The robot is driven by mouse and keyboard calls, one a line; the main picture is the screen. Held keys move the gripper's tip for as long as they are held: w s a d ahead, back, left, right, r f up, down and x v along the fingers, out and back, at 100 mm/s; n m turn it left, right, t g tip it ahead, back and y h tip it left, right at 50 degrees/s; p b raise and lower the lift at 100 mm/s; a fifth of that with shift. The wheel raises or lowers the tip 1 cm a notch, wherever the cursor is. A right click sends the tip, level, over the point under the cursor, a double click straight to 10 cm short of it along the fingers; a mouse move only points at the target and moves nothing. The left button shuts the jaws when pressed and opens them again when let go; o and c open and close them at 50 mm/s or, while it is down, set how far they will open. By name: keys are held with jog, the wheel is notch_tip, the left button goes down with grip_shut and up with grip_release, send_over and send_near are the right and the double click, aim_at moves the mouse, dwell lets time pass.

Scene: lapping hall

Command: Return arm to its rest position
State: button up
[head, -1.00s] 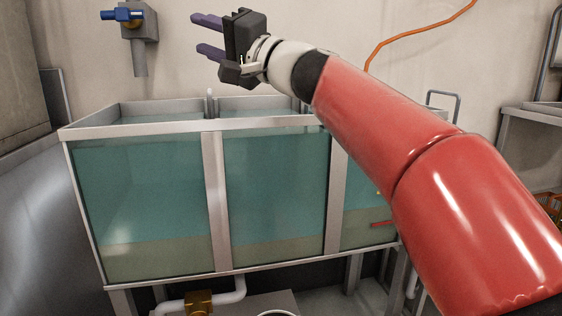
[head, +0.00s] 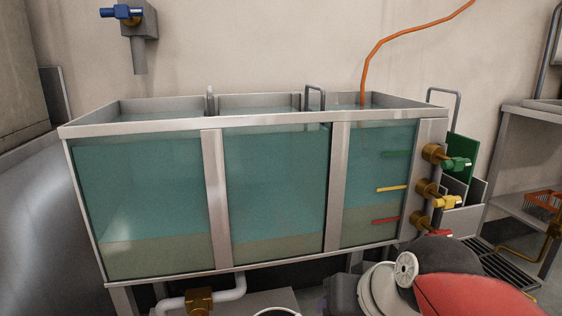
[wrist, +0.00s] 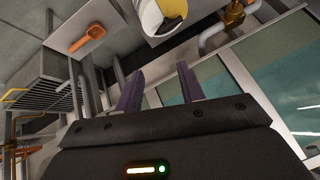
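My gripper shows in the wrist view (wrist: 158,88) with its two purple fingers apart and nothing between them. In the head view my red arm is folded down at the bottom right. The gripper itself is mostly hidden or dark at the bottom edge there, low in front of the tank (head: 216,200). The tank has three glass-fronted sections holding teal water over a tan layer, and my gripper is clear of its rim.
Green (head: 456,163), yellow (head: 446,202) and red (head: 437,233) valve handles are on the tank's right side, close above my arm. A blue-handled tap (head: 121,13) is on the wall. An orange hose (head: 379,45) enters the tank. An orange scoop (wrist: 88,38) shows in the wrist view.

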jog(key=s+d+f+g+h, duration=0.1)
jog(key=s+d+f+h, duration=0.2)
jog(key=s+d+f, duration=0.35)
notch_tip(320, 180, up, 13)
jog(key=p, duration=1.3)
jog(key=shift+w+a+p, duration=0.25)
jog(key=shift+w+p, duration=0.05)
jog(key=shift+w, duration=0.05)
